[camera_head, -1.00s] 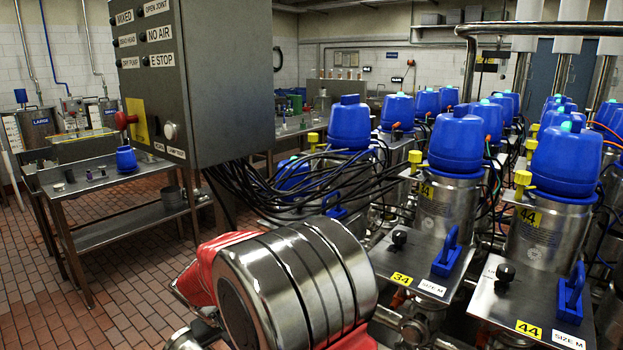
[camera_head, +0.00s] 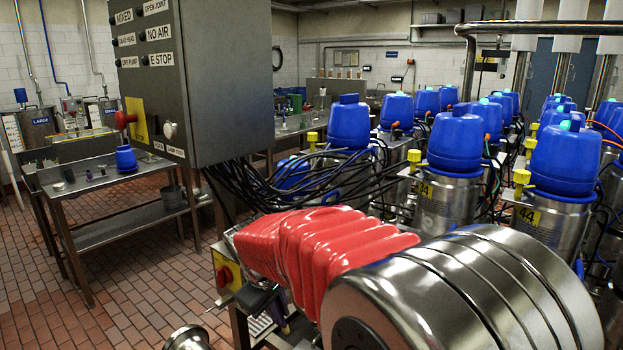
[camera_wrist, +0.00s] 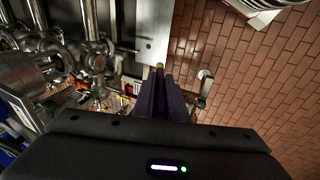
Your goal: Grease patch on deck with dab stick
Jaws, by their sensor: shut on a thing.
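My gripper (camera_wrist: 165,100) is in the middle of the wrist view, its dark purple fingers close together. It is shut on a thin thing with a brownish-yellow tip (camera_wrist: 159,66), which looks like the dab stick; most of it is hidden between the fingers. Beyond the tip is a flat metal plate (camera_wrist: 152,32) with a small dark spot near its lower edge. I cannot tell whether that spot is grease, or whether the tip touches the plate. In the head view, my red-sleeved arm hides most of the gripper.
Metal pipes and valve bodies (camera_wrist: 92,55) crowd the left of the wrist view; brick floor (camera_wrist: 240,75) is open on the right. In the head view, a grey control box (camera_head: 215,80) hangs above black cables (camera_head: 250,195). Blue-topped valves (camera_head: 455,137) stand at right.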

